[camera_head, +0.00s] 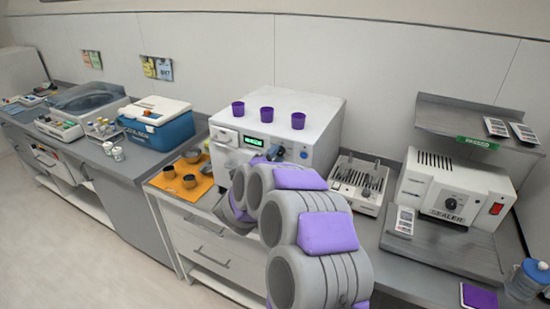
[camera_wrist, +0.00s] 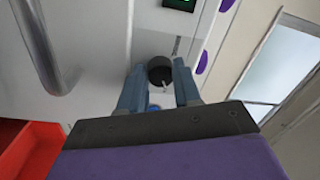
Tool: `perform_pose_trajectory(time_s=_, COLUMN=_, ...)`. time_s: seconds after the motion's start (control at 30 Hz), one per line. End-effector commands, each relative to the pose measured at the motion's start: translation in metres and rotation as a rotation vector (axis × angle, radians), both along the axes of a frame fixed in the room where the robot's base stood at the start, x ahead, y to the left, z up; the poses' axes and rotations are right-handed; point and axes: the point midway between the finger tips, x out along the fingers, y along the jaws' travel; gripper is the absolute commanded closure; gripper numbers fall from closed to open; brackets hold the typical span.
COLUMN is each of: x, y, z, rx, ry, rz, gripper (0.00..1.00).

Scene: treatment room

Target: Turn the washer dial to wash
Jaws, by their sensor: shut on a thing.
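The washer (camera_head: 312,108) is a white box on the counter, with a green display (camera_head: 253,141) on its front. The washer's black round dial (camera_wrist: 160,68) shows in the wrist view, with a small light mark at its lower edge. My gripper (camera_wrist: 160,74) has one finger on each side of the dial and is shut on it. In the head view my arm (camera_head: 300,215) hides the dial and most of the washer's lower front. The lettering around the dial cannot be read.
Several purple cups (camera_head: 268,114) stand on the washer's top. An orange mat (camera_head: 175,190) with dark cups lies left of it. A tray of tools (camera_head: 358,182) and a sealer (camera_head: 452,190) stand to the right. A curved bar handle (camera_wrist: 42,45) is left of the dial in the wrist view.

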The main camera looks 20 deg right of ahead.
Motion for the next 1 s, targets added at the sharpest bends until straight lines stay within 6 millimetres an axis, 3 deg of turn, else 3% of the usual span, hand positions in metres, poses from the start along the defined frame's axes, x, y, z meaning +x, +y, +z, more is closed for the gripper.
perform_pose_trajectory(time_s=0.07, x=-0.0009, y=-0.0008, z=-0.0025, rx=0.003, ry=0.005, rz=-0.003, gripper=0.98)
perform_pose_trajectory(time_s=0.1, x=-0.0009, y=-0.0008, z=-0.0025, rx=0.003, ry=0.005, rz=-0.003, gripper=0.67)
perform_pose_trajectory(time_s=0.37, x=-0.0006, y=-0.0008, z=-0.0024, rx=0.002, ry=0.004, rz=-0.003, gripper=0.42)
perform_pose_trajectory(time_s=0.73, x=-0.0003, y=-0.0014, z=-0.0024, rx=-0.016, ry=0.032, rz=-0.003, gripper=0.42)
perform_pose_trajectory(time_s=1.0, x=-0.0019, y=-0.0038, z=0.0001, rx=-0.128, ry=0.177, rz=-0.007, gripper=0.42)
